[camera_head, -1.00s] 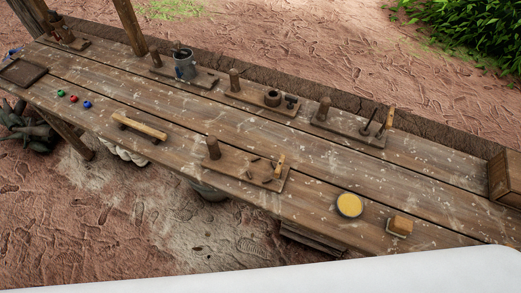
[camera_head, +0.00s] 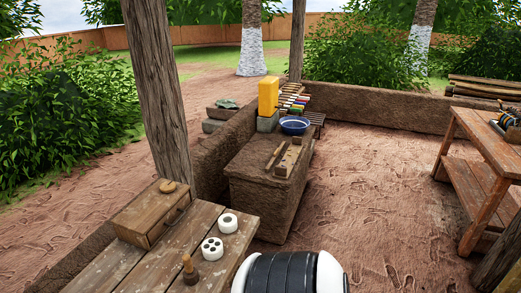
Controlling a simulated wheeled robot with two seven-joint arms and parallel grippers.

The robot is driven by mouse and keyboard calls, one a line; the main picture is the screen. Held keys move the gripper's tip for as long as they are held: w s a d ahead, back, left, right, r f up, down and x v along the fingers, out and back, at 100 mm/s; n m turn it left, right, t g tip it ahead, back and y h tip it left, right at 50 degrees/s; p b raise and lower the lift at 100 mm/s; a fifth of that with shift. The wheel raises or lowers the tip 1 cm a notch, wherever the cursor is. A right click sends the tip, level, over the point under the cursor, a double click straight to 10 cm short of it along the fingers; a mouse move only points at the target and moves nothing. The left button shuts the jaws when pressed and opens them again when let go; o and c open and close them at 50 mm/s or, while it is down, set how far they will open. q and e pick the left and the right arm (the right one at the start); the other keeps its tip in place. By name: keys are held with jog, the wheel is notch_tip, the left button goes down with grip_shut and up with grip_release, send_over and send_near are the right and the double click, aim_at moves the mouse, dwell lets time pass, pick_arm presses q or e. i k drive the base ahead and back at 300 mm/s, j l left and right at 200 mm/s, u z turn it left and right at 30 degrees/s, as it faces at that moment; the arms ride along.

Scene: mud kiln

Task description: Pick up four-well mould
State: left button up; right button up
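A round white piece with several dark wells in its top, which looks like the four-well mould (camera_head: 212,248), sits on the near end of the wooden table (camera_head: 150,270). A similar white round piece with one dark well (camera_head: 228,223) stands just behind it to the right. A small wooden peg-shaped tool (camera_head: 189,268) stands upright in front of it to the left. Neither of my grippers is in view. A black and white part of my own body shows at the bottom middle, close to the table's right edge.
A wooden post (camera_head: 160,90) rises behind. Open ground lies right, before another table (camera_head: 485,140).

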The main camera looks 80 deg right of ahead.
aim_at(213, 249)
jog(key=z, duration=2)
